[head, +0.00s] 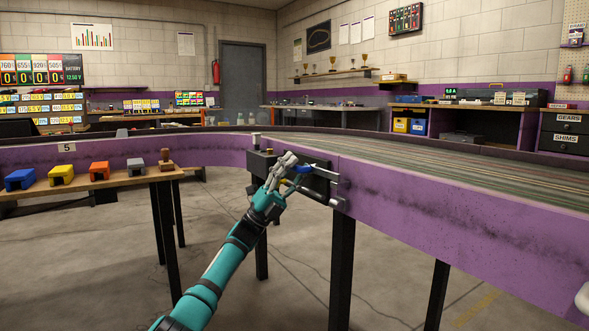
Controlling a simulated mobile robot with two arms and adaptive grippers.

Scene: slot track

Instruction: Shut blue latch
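The blue latch (303,169) shows as a small blue piece at a dark metal bracket on the side of the purple slot track (420,208), near the middle of the head view. My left gripper (291,163) is right at the latch, its grey fingers overlapping the bracket and partly covering the blue piece. I cannot tell whether the fingers touch the latch or how far apart they are. The latch's exact position is hard to make out. My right gripper does not show clearly.
Dark legs stand under the track. The floor (290,280) in front is open.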

